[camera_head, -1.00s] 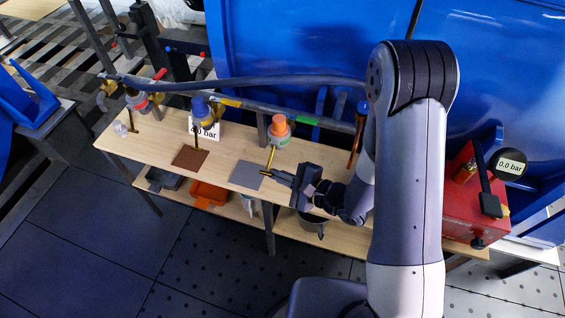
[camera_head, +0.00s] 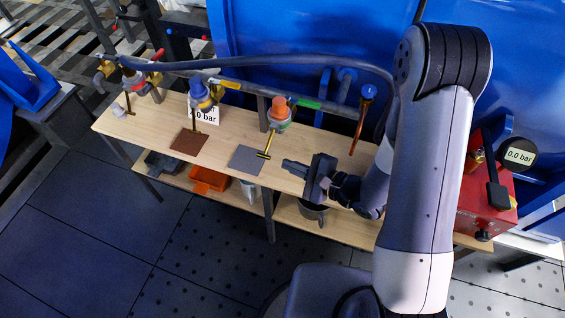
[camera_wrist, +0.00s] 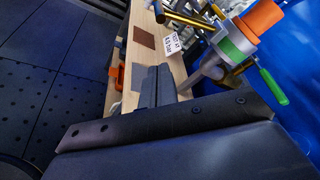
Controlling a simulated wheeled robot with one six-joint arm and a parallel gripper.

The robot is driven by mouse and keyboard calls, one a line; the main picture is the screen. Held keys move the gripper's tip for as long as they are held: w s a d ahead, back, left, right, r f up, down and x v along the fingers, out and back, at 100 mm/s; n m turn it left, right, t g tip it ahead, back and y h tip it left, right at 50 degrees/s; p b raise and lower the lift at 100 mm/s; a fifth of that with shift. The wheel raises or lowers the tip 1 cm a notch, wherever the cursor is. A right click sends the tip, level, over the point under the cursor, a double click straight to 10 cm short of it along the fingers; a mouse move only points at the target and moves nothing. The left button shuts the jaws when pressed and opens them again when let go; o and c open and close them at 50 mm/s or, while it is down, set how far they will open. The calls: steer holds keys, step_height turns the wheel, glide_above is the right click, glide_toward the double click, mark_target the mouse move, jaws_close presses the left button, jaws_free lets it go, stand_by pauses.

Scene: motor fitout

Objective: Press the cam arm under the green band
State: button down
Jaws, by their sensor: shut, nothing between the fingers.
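The orange-capped coupling (camera_head: 279,113) stands at the back of the bench, with a green band below the cap that shows in the wrist view (camera_wrist: 236,45). A brass cam arm (camera_head: 268,145) slopes down from it toward the bench front and ends in a short crossbar. In the wrist view the brass arm (camera_wrist: 190,20) points up and left. My gripper (camera_head: 285,164) is shut and empty, just right of the arm's end and apart from it. Its closed fingers also show in the wrist view (camera_wrist: 152,86).
A grey plate (camera_head: 246,160) and a brown plate (camera_head: 189,142) lie on the wooden bench (camera_head: 150,130). A blue-capped coupling (camera_head: 198,92) stands to the left. A dark hose (camera_head: 270,67) runs above. A red box with a 0.0 bar gauge (camera_head: 519,155) stands at right.

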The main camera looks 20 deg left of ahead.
steer(key=v, duration=0.6)
steer(key=shift+w+d+r, duration=0.2)
steer(key=shift+w+r, duration=0.1)
steer(key=shift+a, duration=0.1)
